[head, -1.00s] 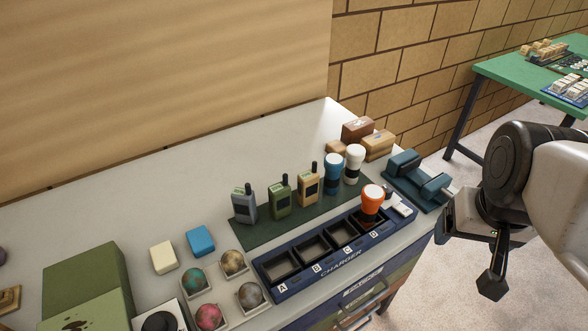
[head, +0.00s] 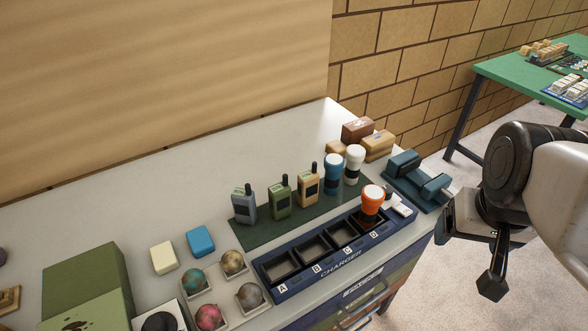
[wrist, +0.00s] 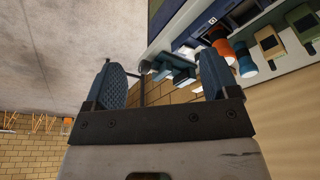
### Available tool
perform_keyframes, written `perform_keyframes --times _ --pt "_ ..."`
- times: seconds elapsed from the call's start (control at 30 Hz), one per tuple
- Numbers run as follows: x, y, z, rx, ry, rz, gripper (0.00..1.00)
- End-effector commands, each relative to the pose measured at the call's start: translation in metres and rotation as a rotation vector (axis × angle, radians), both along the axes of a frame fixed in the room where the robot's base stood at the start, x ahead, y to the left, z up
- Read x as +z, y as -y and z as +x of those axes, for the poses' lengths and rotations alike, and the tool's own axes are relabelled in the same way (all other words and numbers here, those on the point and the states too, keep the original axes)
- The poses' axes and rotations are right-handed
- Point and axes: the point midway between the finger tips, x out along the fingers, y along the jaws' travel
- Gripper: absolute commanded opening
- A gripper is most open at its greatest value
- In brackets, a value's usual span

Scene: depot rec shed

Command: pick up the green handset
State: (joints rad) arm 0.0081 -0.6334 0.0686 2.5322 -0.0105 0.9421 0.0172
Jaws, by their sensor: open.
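The green handset (head: 280,199) stands upright on a dark green mat (head: 262,231), between a grey-blue handset (head: 244,205) on its left and a tan handset (head: 308,187) on its right. In the wrist view a green handset (wrist: 303,22) shows at the upper right edge, partly cut off. My gripper (head: 468,250) is open and empty at the right of the head view, off the counter's right end and well away from the handset. Its two fingers also show apart in the wrist view (wrist: 168,82).
Blue (head: 333,172) and white (head: 354,164) capped items stand right of the handsets. A teal object (head: 418,182) lies near the counter's right end.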

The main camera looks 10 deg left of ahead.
Motion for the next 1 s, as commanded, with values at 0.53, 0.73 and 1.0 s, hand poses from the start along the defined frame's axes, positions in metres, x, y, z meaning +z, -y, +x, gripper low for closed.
perform_keyframes --times 0.53,0.73,1.0 --pt "-0.002 -0.002 0.007 0.089 0.026 -0.035 0.85" --pt "-0.008 -0.009 0.026 0.333 0.095 -0.135 0.85" --pt "-0.021 -0.031 0.064 0.832 0.228 -0.367 0.85"
